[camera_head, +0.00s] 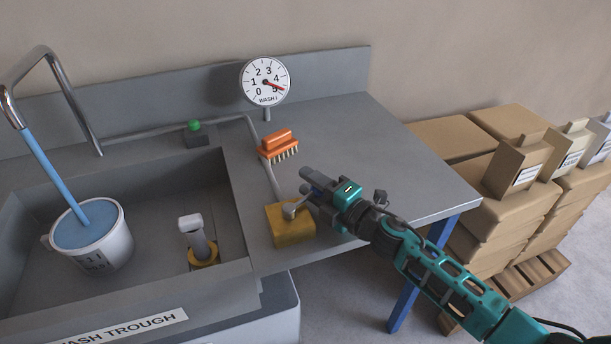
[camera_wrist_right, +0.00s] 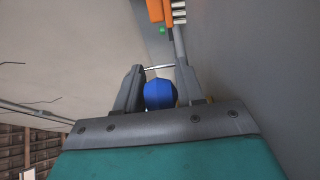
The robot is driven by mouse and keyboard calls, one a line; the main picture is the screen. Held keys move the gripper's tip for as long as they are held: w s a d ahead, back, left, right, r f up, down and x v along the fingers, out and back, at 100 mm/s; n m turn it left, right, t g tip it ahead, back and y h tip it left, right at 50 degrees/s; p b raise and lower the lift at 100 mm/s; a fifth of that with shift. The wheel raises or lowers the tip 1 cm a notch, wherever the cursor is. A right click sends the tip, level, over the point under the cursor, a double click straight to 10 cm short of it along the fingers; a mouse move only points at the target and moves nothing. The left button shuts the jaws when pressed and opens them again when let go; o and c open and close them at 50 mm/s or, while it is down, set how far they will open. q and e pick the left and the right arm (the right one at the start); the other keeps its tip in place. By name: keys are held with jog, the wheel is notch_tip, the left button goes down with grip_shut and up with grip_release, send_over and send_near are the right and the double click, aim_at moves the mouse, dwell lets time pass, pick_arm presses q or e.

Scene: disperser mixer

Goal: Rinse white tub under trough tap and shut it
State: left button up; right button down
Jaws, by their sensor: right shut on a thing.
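My right gripper (camera_head: 311,188) is at the yellow valve block (camera_head: 291,226) on the bench, right of the trough. It is shut on a blue knob, which shows between the fingers in the right wrist view (camera_wrist_right: 160,94). How the knob joins the block is partly hidden by the gripper. My left gripper is not in view.
A WASH dial (camera_head: 265,81) stands behind, its red needle near 5. An orange brush (camera_head: 278,145) and green button (camera_head: 194,127) are on the bench. A pale-topped post with a yellow base (camera_head: 203,255) stands in the trough. Cartons (camera_head: 489,208) are stacked at right.

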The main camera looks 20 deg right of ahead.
jog(key=shift+s+d+m+t+h, duration=0.2)
jog(key=shift+s+m+t+h, duration=0.1)
jog(key=shift+m+h, duration=0.15)
jog(key=shift+h, duration=0.25)
jog(key=c, duration=0.8)
grip_release()
jog(key=v, duration=1.3)
jog(key=shift+w+f, duration=0.1)
